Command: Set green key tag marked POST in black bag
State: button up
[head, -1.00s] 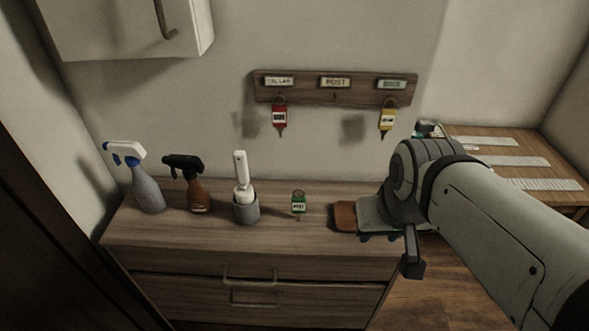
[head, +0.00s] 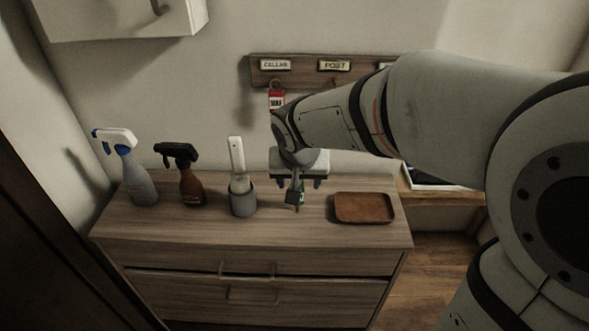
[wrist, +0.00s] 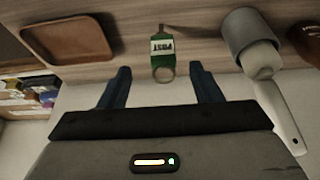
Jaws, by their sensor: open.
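The green key tag marked POST (wrist: 175,45) lies on the wooden cabinet top. Its metal ring points toward my gripper in the wrist view. In the head view only a sliver of the green tag (head: 301,196) shows behind my gripper. My gripper (head: 297,184) is open and empty, just above the tag. In the wrist view my gripper (wrist: 160,74) has its blue fingers on either side of the ring, apart from it. I see no black bag in any view.
A brown tray (head: 364,208) lies right of the tag. A grey cup (head: 243,201) holding a white-handled brush stands close on the left. A brown spray bottle (head: 192,188) and a grey spray bottle (head: 139,183) stand further left. A red tag (head: 276,99) hangs on the wall rack (head: 304,66).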

jog(key=x, duration=0.2)
jog(key=p+x, duration=0.1)
jog(key=x, duration=0.5)
jog(key=shift+w+a+r, duration=0.15)
jog(key=shift+w, duration=0.1)
jog(key=shift+c, duration=0.6)
jog(key=shift+r, duration=0.1)
jog(key=c, duration=1)
